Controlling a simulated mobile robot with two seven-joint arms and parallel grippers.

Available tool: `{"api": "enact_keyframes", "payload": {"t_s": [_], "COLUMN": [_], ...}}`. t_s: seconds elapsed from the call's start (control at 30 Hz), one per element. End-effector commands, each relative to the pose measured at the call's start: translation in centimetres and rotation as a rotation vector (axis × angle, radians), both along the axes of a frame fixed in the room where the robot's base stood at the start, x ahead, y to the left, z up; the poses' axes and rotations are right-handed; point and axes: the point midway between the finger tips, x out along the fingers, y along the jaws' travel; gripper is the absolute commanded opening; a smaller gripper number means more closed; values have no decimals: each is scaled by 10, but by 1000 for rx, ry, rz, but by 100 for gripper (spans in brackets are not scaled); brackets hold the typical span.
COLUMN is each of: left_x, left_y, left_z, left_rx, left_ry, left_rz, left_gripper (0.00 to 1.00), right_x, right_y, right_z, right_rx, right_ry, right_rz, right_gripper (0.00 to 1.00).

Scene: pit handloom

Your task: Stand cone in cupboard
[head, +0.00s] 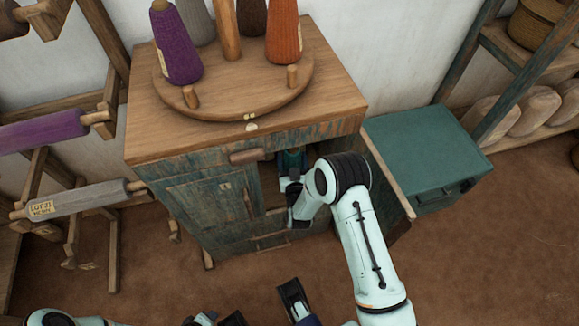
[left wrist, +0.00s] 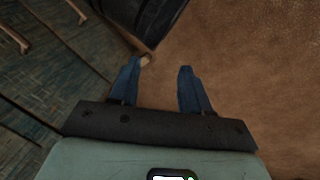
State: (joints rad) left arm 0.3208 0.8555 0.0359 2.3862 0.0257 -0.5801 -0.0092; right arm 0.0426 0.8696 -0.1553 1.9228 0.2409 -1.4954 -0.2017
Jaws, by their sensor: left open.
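The cupboard (head: 215,205) is a worn blue-green wooden cabinet. Its right-hand compartment is open and dark inside. My right gripper (head: 292,168) reaches into this opening. A dark teal form shows at its tips, but I cannot tell a cone from the fingers there, nor whether the jaws are shut. On the cupboard's top, a purple cone (head: 177,42) and an orange cone (head: 284,32) stand upright, with a grey and a brown cone behind, cut by the frame. In the left wrist view my left gripper (left wrist: 165,75) is open and empty above the brown floor.
The cones stand on a round wooden board (head: 240,88) with short pegs. An open door (head: 388,175) stands right of the opening, beside a green chest (head: 425,150). Racks with a purple roll (head: 40,131) and grey roll (head: 75,199) stand left.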

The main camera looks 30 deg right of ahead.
Motion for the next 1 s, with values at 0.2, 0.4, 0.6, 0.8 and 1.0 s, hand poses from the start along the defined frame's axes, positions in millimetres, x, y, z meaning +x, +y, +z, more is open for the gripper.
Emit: {"api": "enact_keyframes", "payload": {"t_s": [0.2, 0.4, 0.6, 0.8, 1.0], "left_x": [15, 17, 15, 13, 14], "left_y": [8, 9, 9, 9, 9], "left_z": [-10, -10, -12, -13, -13], "left_rx": [19, 22, 22, 21, 21], "left_ry": [-37, -45, -37, -32, -33], "left_rz": [15, 18, 18, 18, 18], "left_gripper": [47, 47, 47, 47, 47], "right_x": [0, 0, 0, 0, 0], "right_y": [0, 0, 0, 0, 0], "right_z": [-31, -34, -36, -37, -36], "right_rx": [0, 0, 0, 0, 0], "right_ry": [1, -2, -1, 1, 1], "right_rz": [0, 0, 0, 1, 0], "right_gripper": [37, 37, 37, 100, 100]}}
